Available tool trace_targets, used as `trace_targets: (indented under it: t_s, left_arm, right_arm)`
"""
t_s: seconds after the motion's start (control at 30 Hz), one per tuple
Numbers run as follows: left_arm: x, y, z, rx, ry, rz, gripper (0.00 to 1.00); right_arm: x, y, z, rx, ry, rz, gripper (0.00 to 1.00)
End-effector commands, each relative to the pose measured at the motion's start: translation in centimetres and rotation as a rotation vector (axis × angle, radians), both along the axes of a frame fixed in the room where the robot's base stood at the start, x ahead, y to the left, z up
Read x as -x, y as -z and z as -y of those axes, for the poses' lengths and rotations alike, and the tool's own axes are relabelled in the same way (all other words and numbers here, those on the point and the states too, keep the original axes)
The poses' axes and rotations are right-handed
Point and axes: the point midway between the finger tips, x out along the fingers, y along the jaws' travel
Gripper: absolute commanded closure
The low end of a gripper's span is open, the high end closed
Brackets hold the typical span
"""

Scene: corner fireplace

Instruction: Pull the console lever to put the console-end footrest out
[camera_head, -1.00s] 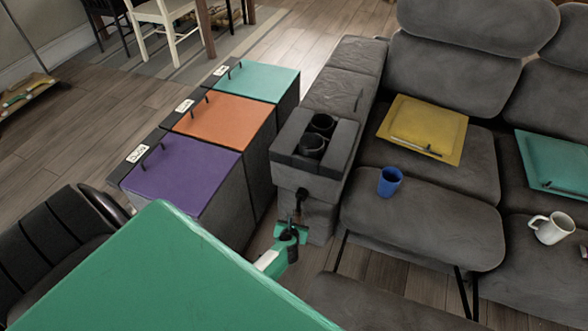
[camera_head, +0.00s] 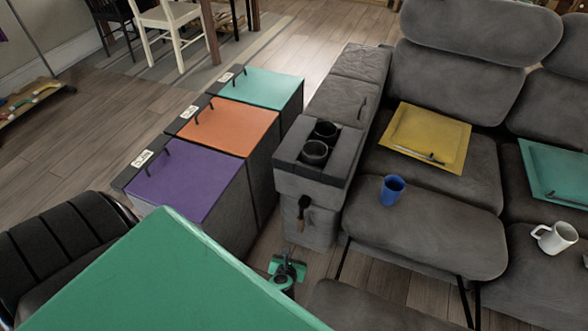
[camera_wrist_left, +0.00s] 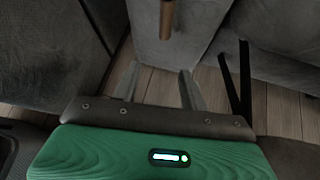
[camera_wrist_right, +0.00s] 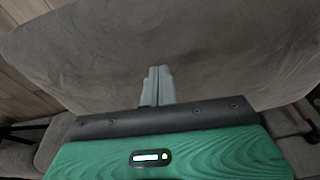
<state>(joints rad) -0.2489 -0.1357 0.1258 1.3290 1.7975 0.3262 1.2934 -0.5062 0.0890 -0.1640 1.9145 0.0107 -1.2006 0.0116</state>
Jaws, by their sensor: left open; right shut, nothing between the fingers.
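The console lever (camera_head: 303,212) is a short brown-tipped handle hanging from a dark mount on the front of the grey console (camera_head: 312,182). Its tip also shows at the top of the left wrist view (camera_wrist_left: 166,18). My left gripper (camera_head: 287,262) is open and empty, below and apart from the lever; its spread fingers show in the left wrist view (camera_wrist_left: 160,88). The console-end footrest (camera_head: 425,225) is a grey padded panel jutting forward beside the console, with thin black struts beneath. My right gripper (camera_wrist_right: 160,85) is shut and empty before a grey padded surface.
A blue cup (camera_head: 392,190) stands by the footrest's rear edge. A yellow tray (camera_head: 440,153) lies on the seat behind. Purple (camera_head: 185,185), orange and teal lidded bins stand left of the console. A grey cushion (camera_head: 370,308) is low in front.

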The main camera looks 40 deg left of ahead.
Motion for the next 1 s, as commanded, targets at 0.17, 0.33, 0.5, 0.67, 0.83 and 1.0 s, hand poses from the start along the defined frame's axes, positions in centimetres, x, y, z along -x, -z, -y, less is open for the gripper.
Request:
trace_targets:
  t_s: [0.17,0.33,0.5,0.67,0.83,1.0]
  left_arm:
    - [2.2,0.1,1.1,0.001,0.001,0.0,0.56]
    - [2.9,0.0,1.5,0.001,0.001,0.0,0.56]
    - [2.9,0.0,1.5,0.0,0.001,0.001,0.56]
    - [2.9,0.0,1.5,0.0,0.001,0.001,0.56]
    - [2.9,0.0,1.5,0.0,0.001,0.001,0.56]
    - [2.9,0.0,1.5,-0.001,0.001,0.0,0.56]
  right_arm:
    - [-0.2,-0.7,0.0,-0.002,0.0,0.011,1.0]
    - [-0.1,-1.0,0.1,0.0,0.0,0.008,1.0]
    - [-0.2,-1.3,0.1,-0.001,0.0,0.013,1.0]
    - [-0.2,-1.3,0.1,-0.002,0.0,0.015,1.0]
    - [-0.2,-1.2,0.1,-0.001,0.0,0.013,1.0]
    - [-0.3,-1.1,-0.1,-0.002,-0.001,0.014,1.0]
